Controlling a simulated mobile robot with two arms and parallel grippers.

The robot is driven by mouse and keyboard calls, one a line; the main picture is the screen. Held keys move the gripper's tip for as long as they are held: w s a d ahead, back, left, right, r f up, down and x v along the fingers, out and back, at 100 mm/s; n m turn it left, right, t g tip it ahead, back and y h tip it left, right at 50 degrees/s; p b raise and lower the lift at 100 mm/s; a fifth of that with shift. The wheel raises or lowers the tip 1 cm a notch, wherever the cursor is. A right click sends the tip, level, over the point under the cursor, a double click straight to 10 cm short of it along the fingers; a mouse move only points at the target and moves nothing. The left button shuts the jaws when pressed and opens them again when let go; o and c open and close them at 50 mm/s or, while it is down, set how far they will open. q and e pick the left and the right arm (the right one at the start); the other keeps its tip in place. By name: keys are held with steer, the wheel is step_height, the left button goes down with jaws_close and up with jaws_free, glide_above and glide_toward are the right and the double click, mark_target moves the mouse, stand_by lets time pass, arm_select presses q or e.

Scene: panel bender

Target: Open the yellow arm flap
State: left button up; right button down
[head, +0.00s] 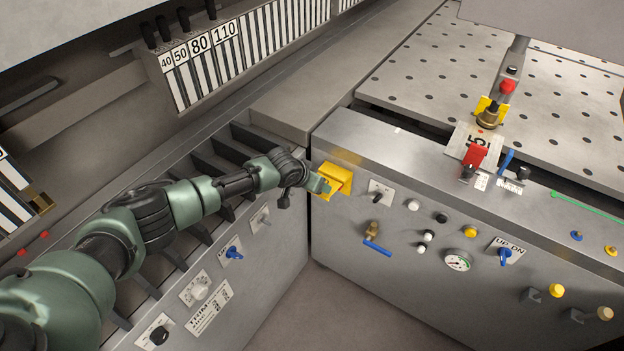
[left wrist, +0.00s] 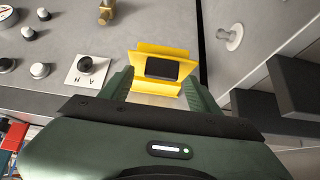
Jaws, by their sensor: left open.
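The yellow arm flap (head: 338,175) sits on the front face of the grey control panel, near its left corner. In the left wrist view the yellow flap (left wrist: 152,48) shows an angled upper plate and a black rectangular part below it. My left gripper (head: 322,187) is right at the flap in the head view. In the left wrist view the left gripper (left wrist: 157,78) is open, with one green finger on each side of the flap. I cannot tell whether the fingers touch it. My right gripper is not in view.
The control panel holds a black selector (head: 376,197), a blue-handled valve (head: 376,248), a gauge (head: 458,260) and several buttons. A red clamp (head: 474,156) stands on the panel top. A lower cabinet (head: 272,250) with blue and white knobs lies under my left arm.

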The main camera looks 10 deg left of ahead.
arm_select(q)
steer(key=v, duration=0.5)
steer(key=shift+w+r+b, duration=0.1)
steer(key=shift+r+b, duration=0.1)
steer(key=shift+b, duration=0.1)
